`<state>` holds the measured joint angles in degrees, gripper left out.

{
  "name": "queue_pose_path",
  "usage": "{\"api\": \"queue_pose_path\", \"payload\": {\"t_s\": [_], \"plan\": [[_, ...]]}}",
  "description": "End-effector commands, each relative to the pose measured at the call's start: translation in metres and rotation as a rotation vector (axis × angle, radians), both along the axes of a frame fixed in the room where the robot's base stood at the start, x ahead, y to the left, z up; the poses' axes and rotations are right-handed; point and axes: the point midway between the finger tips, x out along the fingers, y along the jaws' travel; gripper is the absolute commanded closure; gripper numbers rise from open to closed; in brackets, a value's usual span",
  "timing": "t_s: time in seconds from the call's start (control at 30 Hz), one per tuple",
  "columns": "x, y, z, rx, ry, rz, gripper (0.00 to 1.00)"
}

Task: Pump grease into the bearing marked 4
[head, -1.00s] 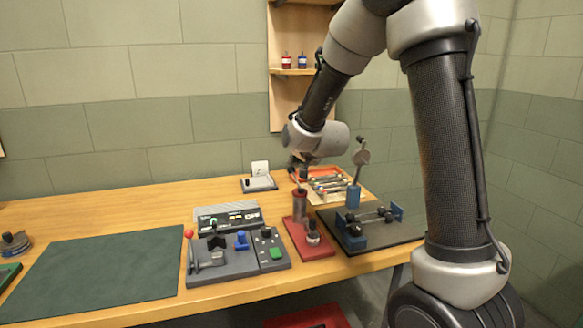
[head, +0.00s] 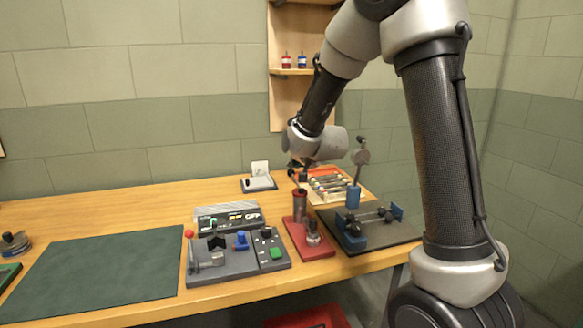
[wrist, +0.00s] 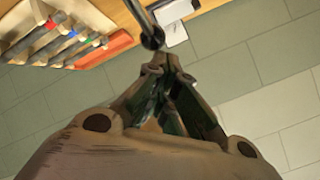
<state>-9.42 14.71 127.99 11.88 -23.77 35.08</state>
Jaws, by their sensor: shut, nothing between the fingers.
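A grease pump stands on a red base (head: 308,240), with an upright brown-red cylinder (head: 299,207) and a thin lever with a dark knob on top. In the wrist view a metal rod with a black ball knob (wrist: 152,39), apparently this lever, is just beyond my fingertips. My gripper (wrist: 164,68) is shut with nothing in it; I cannot tell whether it touches the knob. To the right, a dark plate (head: 385,238) carries blue blocks (head: 352,232) and a shaft with dark round parts, likely the bearings. No number 4 is legible.
A grey control panel (head: 217,269) with a red knob and green button stands left of the pump. The green mat (head: 95,278) is clear.

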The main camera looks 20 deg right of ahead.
Motion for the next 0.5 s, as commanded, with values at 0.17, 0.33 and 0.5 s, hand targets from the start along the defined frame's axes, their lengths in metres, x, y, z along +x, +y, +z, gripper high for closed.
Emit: {"api": "queue_pose_path", "payload": {"t_s": [0.17, 0.33, 0.5], "plan": [[0.0001, -0.0001, -0.0028, 0.0, 0.002, 0.001, 1.0], [0.0006, 0.0, -0.0048, 0.0, 0.002, 0.001, 1.0], [0.0011, 0.0001, -0.007, 0.0, 0.002, 0.001, 1.0]]}}
